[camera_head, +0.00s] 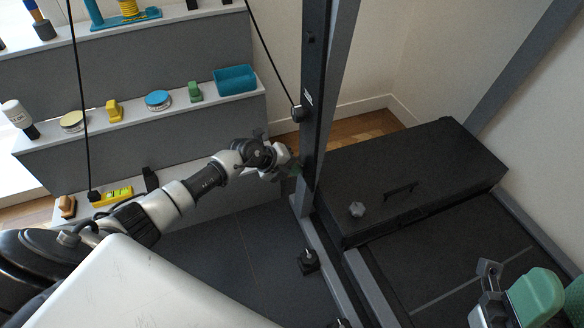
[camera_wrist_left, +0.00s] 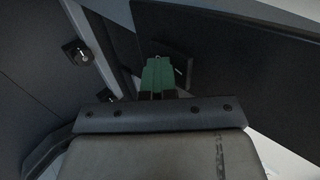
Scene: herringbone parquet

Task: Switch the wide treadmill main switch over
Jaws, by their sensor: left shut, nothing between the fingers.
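The treadmill (camera_head: 425,172) has a long black motor housing, with a tall dark upright (camera_head: 318,90) at its left. My left gripper (camera_head: 293,171) is shut and empty, with its green tips close to the foot of this upright. In the left wrist view the shut green fingers (camera_wrist_left: 158,78) lie in front of a dark square plate (camera_wrist_left: 177,50). A small silver lever (camera_wrist_left: 181,72), probably the main switch, shows just right of the fingertips. I cannot tell whether they touch it. In the head view the gripper or upright hides this lever.
Stepped grey shelves (camera_head: 140,128) with small items stand on the left. A black knob-like fitting (camera_head: 308,262) sits on the low grey frame. A hanging cord ends in a dark weight (camera_head: 299,113) beside the upright. A green and grey object (camera_head: 537,297) is at lower right.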

